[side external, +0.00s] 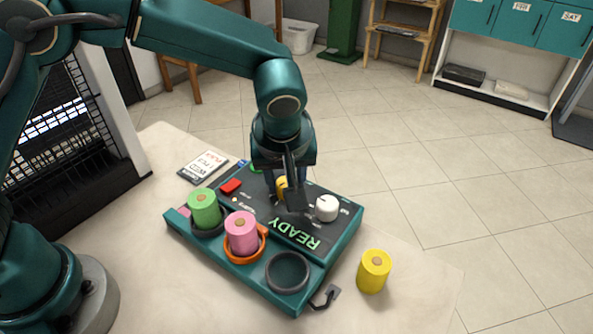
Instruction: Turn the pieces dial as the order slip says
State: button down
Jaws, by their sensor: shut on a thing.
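The teal control box (345,243) stands on the table with a dark sloped top and green letters READY. My gripper (290,203) points down onto the middle of its top. It is shut on a yellow knob (282,184), which the fingers largely hide, including any pointer or scale. A white dial (327,207) sits just right of the gripper, apart from it. The labels are too small to tell which one is the pieces dial. A white printed slip (208,163) lies on the table behind the box. Its print is too small to read.
A red button (231,186) is left of the gripper. Green (204,208) and pink (241,233) rolls stand in ring holders on the box's front. A third ring (287,271) is empty. A yellow roll (374,271) stands on the table (200,300) at right.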

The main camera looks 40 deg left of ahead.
jog(key=shift+d+n+g+y, duration=0.1)
jog(key=shift+n+g+y, duration=0.35)
jog(key=shift+n, duration=1.15)
jog(key=shift+c, duration=2.2)
grip_release()
jog(key=shift+r, duration=0.1)
jog(key=shift+v, duration=2.5)
